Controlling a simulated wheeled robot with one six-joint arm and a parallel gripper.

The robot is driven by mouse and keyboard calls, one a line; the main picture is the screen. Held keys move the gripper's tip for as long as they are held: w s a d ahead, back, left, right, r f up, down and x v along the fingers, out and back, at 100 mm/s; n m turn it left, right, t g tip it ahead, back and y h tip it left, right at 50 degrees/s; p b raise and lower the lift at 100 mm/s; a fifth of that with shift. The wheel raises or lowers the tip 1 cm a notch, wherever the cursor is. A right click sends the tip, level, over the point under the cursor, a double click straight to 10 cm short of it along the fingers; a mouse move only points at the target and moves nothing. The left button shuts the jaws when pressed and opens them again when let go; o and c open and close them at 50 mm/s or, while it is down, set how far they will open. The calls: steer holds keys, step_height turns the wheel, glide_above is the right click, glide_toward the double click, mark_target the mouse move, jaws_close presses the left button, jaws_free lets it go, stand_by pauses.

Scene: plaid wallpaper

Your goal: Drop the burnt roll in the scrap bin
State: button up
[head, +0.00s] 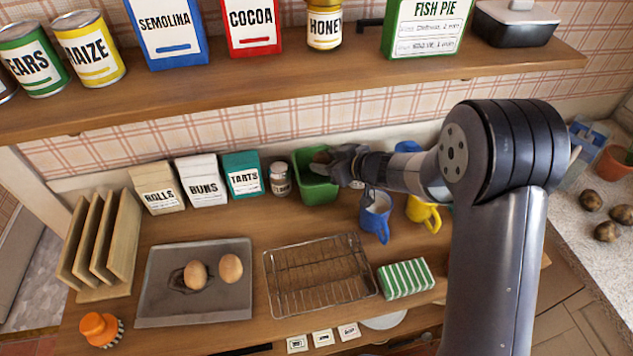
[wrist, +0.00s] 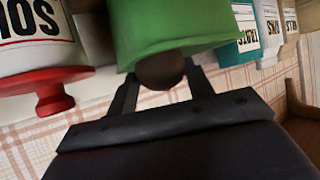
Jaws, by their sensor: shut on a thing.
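The burnt roll (wrist: 160,71) is dark brown and held between the two fingers of my gripper (wrist: 163,88) in the wrist view. In the head view my gripper (head: 328,161) is at the mouth of the green scrap bin (head: 316,190), with a bit of the roll (head: 321,157) showing there. The bin also fills the top middle of the wrist view (wrist: 178,30). The gripper is shut on the roll. I cannot tell how far the roll is below the bin's rim.
A baking tray (head: 155,290) holds two light brown rolls beside a dark scorch mark. A wire rack (head: 318,275) is empty. The shelf (head: 290,97) hangs above.

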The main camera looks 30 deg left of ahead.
steer(key=o, duration=1)
steer(key=shift+d+r, duration=0.1)
steer(key=shift+d, duration=0.05)
steer(key=v, duration=1)
steer(key=shift+s+d+r, duration=0.15)
steer(key=shift+d, duration=0.1)
steer(key=shift+a, duration=0.1)
steer(key=x, duration=1)
steer(key=shift+a, duration=0.3)
steer(key=shift+w+r+p, duration=0.2)
steer(key=shift+r+p, duration=0.15)
steer(key=shift+p, duration=0.3)
step_height(320, 180, up, 3)
steer(key=p, duration=0.3)
steer(key=shift+f, duration=0.15)
